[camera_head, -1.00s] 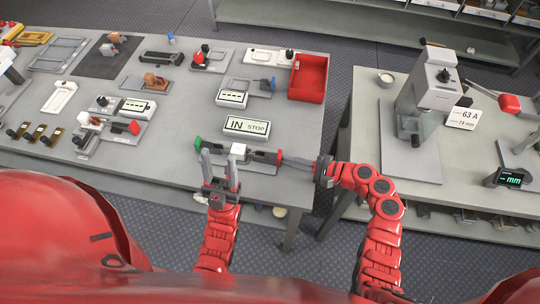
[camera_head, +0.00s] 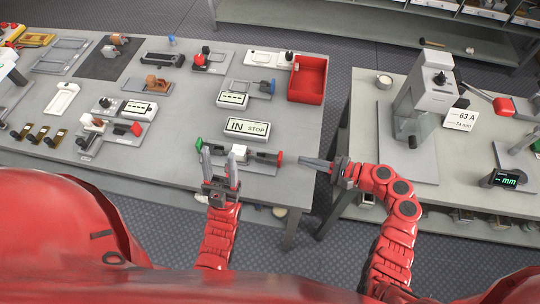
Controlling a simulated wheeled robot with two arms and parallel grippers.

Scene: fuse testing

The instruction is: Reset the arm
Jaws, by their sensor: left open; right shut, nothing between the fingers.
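My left gripper (camera_head: 221,172) is open, its two fingers pointing up at the front edge of the left table, in front of a fixture (camera_head: 242,155) with a green end at left, a white block in the middle and a red end at right. The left fingers partly hide this fixture. My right gripper (camera_head: 302,161) is shut and empty.
An IN/STOP sign (camera_head: 247,130) stands behind the fixture. A red bin (camera_head: 308,80) is at the left table's back right. The right table holds a grey press (camera_head: 434,85), a 63 A card (camera_head: 461,119) and a mm display (camera_head: 506,179). Floor shows between the tables.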

